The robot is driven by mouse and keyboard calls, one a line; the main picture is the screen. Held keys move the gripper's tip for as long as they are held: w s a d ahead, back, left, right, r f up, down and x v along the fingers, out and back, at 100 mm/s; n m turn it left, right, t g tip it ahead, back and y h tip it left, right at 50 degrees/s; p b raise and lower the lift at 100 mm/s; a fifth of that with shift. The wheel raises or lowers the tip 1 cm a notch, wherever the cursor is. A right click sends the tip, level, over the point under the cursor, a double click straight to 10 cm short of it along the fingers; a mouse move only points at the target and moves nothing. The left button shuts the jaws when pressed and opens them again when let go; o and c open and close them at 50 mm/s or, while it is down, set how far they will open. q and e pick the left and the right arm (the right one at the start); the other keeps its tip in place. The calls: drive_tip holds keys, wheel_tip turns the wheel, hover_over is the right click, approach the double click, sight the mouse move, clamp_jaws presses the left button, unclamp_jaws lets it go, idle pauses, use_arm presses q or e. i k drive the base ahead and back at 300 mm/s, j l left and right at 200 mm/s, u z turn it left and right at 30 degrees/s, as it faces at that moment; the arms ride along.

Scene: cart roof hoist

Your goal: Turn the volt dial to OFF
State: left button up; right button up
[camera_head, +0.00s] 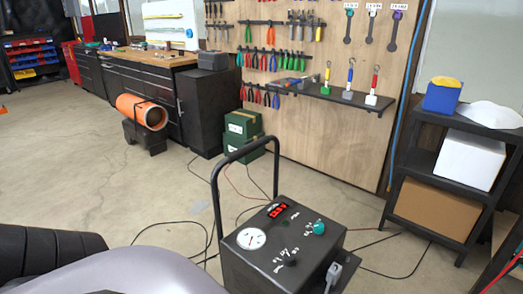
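A dark control box (240,270) with a tall black handle stands in the lower middle. Its sloped top carries a round white gauge (251,239), a lit red display (277,210), a green knob (318,228) and a small black dial (291,262). White marks surround the black dial and also sit by the green knob, too small to read. I cannot tell which one is the volt dial or where it points. Neither of my grippers is in view. A grey and black part of my own body fills the lower left corner.
A grey connector (333,273) sits at the box's right side. Black cables (390,275) lie on the floor around it. A black shelf (437,213) with boxes stands at right, a tool board (300,130) behind, and a workbench (135,85) at back left. Floor at left is mostly clear.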

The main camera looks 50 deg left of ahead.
sight(289, 259)
drive_tip(key=k+j, duration=0.1)
drive_tip(key=j, duration=0.4)
drive_tip(key=j+z, duration=0.1)
drive_tip(key=j, duration=0.4)
drive_tip(key=k+j, duration=0.2)
drive_tip(key=j, duration=1.3)
drive_tip(key=j+z, duration=0.1)
drive_tip(key=j, duration=0.9)
drive_tip(key=k, duration=0.1)
